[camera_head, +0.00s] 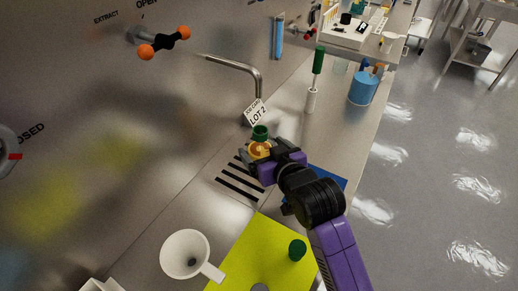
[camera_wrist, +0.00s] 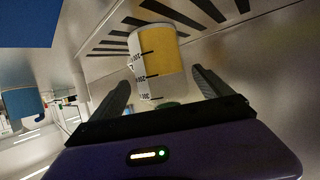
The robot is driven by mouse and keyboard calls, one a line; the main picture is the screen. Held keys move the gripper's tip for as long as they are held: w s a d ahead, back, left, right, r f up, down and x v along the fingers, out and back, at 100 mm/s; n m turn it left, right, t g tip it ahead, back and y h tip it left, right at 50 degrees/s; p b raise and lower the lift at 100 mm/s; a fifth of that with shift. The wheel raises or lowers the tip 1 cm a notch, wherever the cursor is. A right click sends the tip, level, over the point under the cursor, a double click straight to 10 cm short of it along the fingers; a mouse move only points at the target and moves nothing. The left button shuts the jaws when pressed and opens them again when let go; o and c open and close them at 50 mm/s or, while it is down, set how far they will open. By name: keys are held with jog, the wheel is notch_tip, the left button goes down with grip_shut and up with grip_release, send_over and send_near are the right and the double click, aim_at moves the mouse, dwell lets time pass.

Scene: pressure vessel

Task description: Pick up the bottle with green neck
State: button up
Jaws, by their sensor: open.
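The bottle with green neck (camera_head: 260,132) stands by the slotted drain, under the bent spout. It holds amber contents. In the wrist view its clear body with black graduation marks and amber contents (camera_wrist: 160,58) shows between the fingers, its green part (camera_wrist: 166,104) close to the palm. My gripper (camera_head: 258,160) is open at the bottle in the head view, hiding its lower part. In the wrist view my gripper (camera_wrist: 161,78) has one finger on each side of the bottle. I cannot tell whether either finger touches it.
The slotted drain (camera_head: 238,182) and bent metal spout (camera_head: 245,70) are close by. A "LOT 2" card (camera_head: 257,113) stands behind the bottle. A yellow-green mat (camera_head: 245,262) with a green-topped item (camera_head: 297,249) and a white funnel (camera_head: 187,252) are in front. A blue tub (camera_head: 363,88) stands farther right.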

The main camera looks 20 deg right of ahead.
jog(key=x, duration=0.5)
jog(key=shift+s+a+f+p, duration=0.15)
jog(key=shift+f+p, duration=0.15)
jog(key=shift+p, duration=0.05)
jog(key=c, duration=1.6)
jog(key=shift+o, duration=0.2)
jog(key=shift+r, duration=0.15)
